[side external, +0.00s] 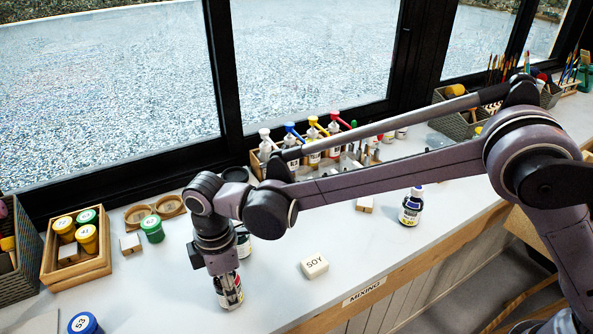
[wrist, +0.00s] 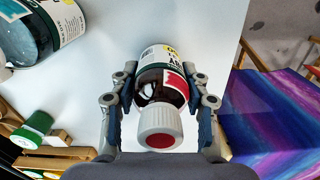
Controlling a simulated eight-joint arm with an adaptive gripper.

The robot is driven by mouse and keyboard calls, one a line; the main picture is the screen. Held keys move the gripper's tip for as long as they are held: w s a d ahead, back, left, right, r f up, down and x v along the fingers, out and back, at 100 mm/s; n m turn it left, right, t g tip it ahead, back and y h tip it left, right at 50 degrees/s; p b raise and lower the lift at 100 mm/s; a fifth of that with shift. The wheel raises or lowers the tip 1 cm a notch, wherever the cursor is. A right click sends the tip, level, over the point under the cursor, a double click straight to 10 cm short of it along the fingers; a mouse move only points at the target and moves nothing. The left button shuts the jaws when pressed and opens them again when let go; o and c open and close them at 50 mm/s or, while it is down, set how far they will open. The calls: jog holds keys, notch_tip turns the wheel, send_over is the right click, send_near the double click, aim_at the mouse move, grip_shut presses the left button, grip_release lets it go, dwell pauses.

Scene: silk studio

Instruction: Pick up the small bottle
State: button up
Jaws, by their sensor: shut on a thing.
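The small bottle (wrist: 163,90) has dark glass, a white label with yellow and red parts, and a white cap with a red top. In the wrist view my gripper (wrist: 162,100) has one finger on each side of it and is shut on its body. In the side external view my gripper (side external: 228,285) points down at the counter's front left, with the bottle (side external: 229,297) between its fingers. The fingers hide part of the bottle there. I cannot tell whether its base touches the counter.
A larger bottle (wrist: 40,35) stands close by. A blue lid (side external: 84,324) is at the front left. The counter's front edge is near.

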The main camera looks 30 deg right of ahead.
jog(key=shift+r, duration=0.1)
jog(key=shift+r, duration=0.5)
notch_tip(320, 180, up, 3)
jog(key=shift+f, duration=0.2)
jog(key=w+d+r, duration=0.2)
jog(key=d+r, duration=0.5)
jog(key=d, duration=0.4)
jog(key=w+d+m, duration=0.3)
jog(key=d+m, duration=0.1)
jog(key=d, duration=0.5)
jog(key=w+d+m, duration=0.3)
jog(key=d+m, duration=0.1)
jog(key=d, duration=0.5)
jog(key=a+f, duration=0.2)
jog(key=a, duration=0.1)
jog(key=w+a+f, duration=0.1)
jog(key=a+f, duration=0.1)
jog(key=a, duration=0.2)
jog(key=w+a+f, duration=0.1)
jog(key=a+f, duration=0.1)
jog(key=a, duration=0.1)
jog(key=shift+a+f, duration=0.2)
jog(key=shift+a, duration=0.2)
jog(key=shift+f, duration=2.05)
jog(key=shift+f, duration=0.1)
